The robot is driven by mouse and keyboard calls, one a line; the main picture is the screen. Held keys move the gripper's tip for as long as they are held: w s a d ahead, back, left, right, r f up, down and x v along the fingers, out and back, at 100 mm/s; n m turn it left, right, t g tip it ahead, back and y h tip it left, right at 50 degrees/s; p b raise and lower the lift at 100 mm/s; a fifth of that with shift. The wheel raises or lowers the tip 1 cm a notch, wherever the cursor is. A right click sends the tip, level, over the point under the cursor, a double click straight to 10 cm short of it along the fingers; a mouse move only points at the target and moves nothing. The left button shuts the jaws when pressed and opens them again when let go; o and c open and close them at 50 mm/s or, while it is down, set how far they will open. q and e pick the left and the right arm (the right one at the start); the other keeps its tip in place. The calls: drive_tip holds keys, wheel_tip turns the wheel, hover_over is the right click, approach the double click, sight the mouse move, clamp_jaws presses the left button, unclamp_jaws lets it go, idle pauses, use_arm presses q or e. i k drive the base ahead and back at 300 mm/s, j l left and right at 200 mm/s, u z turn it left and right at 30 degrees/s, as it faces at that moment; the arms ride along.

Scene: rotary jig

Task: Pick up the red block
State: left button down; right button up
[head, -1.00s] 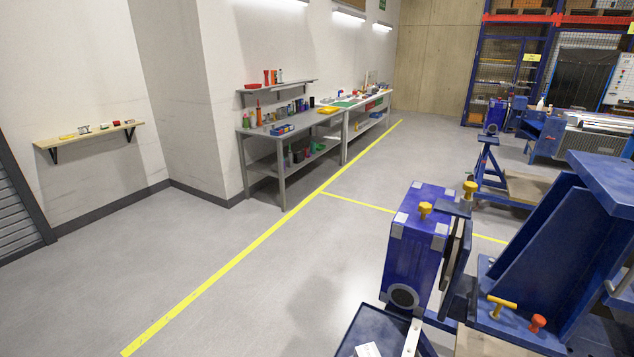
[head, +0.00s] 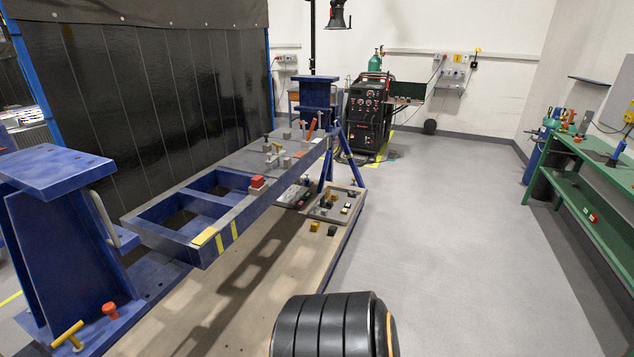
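A small red block (head: 257,182) sits on the grey-blue frame of the rotary jig (head: 188,237), on the near side rail around the middle of its length. It appears to rest on a small light-coloured piece. Neither of my grippers is in view. A dark ribbed cylindrical part at the bottom centre looks like a link of my own arm.
A wooden platform (head: 268,276) lies under the jig, with a parts tray (head: 337,214) on it. A blue stand (head: 62,225) is at the left. A welding machine (head: 367,112) stands behind. A green bench (head: 597,177) is at the right. The middle-right floor is clear.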

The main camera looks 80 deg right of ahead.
sight(258, 181)
drive_tip(key=z, duration=2.15)
drive_tip(key=i+l+u, duration=0.15)
drive_tip(key=u, duration=0.3)
drive_tip(key=i+l+u, duration=0.1)
drive_tip(key=u, duration=0.4)
drive_tip(key=i+l+u, duration=0.1)
drive_tip(key=l+u, duration=0.2)
drive_tip(key=u, duration=0.15)
